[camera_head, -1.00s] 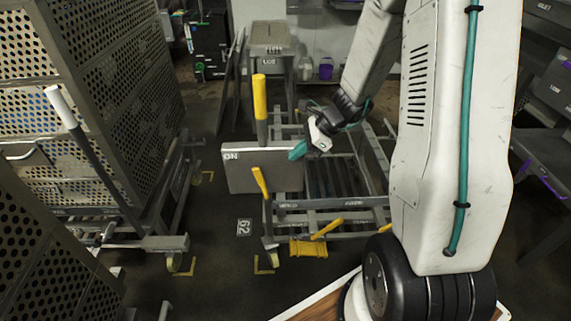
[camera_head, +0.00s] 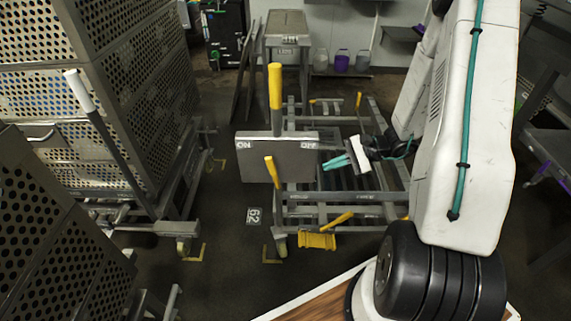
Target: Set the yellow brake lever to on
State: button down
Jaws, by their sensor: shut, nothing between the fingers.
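The tall lever with the yellow grip (camera_head: 275,86) stands nearly upright behind the top edge of a grey plate (camera_head: 290,163), near its middle. The plate has a white label reading ON at its upper left (camera_head: 241,143) and another at its upper right (camera_head: 309,143), seemingly OFF. The foot of the lever is hidden behind the plate. My gripper (camera_head: 338,162), with teal fingertips, is shut and empty. It is just right of the plate, below and to the right of the yellow grip, apart from the lever.
A shorter yellow handle (camera_head: 271,172) stands in front of the plate. A yellow pedal (camera_head: 317,240) and another yellow handle (camera_head: 342,219) sit low on the grey cart frame (camera_head: 340,197). A perforated rack with a white-tipped lever (camera_head: 80,92) stands left. Dark floor lies between.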

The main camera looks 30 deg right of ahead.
jog(key=n+y, duration=0.1)
jog(key=n, duration=0.2)
jog(key=n+t+y, duration=0.1)
jog(key=n+t, duration=0.1)
jog(key=n, duration=0.6)
send_near(274, 173)
jog(key=w+a, duration=0.3)
jog(key=a, duration=0.2)
jog(key=shift+w+r, duration=0.35)
jog(key=shift+r, duration=0.05)
